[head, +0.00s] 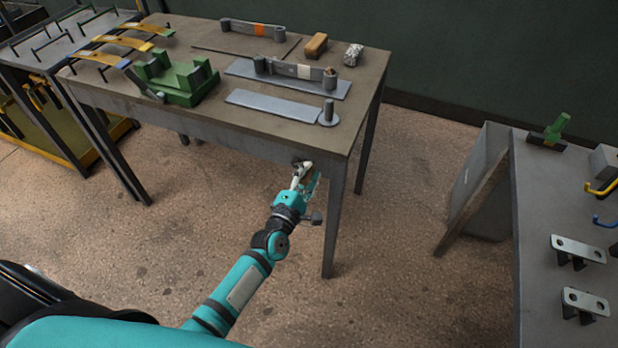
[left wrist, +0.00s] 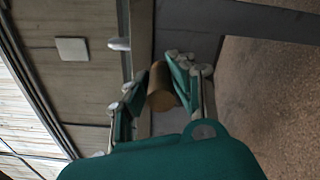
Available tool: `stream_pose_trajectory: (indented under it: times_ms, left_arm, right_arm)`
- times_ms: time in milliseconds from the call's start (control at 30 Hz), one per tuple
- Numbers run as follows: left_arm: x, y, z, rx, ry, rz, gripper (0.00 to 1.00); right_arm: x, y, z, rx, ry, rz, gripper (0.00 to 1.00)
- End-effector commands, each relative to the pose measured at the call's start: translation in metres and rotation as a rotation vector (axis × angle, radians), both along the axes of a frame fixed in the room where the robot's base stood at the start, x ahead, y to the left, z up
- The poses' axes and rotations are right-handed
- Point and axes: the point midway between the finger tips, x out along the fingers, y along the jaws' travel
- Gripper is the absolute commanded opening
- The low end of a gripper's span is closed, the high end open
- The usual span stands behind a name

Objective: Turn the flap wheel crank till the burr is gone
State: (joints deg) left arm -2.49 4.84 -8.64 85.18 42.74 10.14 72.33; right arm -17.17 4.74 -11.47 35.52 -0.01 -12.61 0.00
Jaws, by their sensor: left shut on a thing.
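My left gripper (head: 303,178) is at the front edge of the middle table, near its right front leg. It is shut on a brown cylindrical grip (left wrist: 160,92), seen between the fingers in the left wrist view; this looks like the crank handle. The rest of the crank is mostly hidden by the gripper. On the table top, a grey leaf spring (head: 290,68) with a pale label lies on a grey plate (head: 240,69). A small brownish round piece (head: 330,73), perhaps the flap wheel, stands at its right end on a grey post. No burr can be made out.
Another spring (head: 250,28) with an orange label, a tan block (head: 316,44) and a speckled block (head: 353,54) are at the back. A green fixture (head: 178,85) stands at left.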

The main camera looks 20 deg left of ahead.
Motion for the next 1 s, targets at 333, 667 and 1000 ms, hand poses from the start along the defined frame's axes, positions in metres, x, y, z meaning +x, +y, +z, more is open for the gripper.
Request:
stream_pose_trajectory:
  times_ms: [333,667,1000]
  left_arm:
    - [0.0006,0.0048,0.0079,-0.13,0.003,-0.001,0.0]
    - [0.0007,0.0059,0.0092,-0.152,0.003,0.0,0.0]
    - [0.0007,0.0059,0.0091,-0.15,0.003,0.0,0.41]
  right_arm:
    - [-0.0001,0.0003,-0.001,0.0,0.0,-0.001,0.34]
    - [-0.0002,0.0037,-0.0011,0.004,0.0,-0.003,0.34]
    - [-0.0003,0.0045,-0.0011,0.005,0.0,-0.003,0.34]
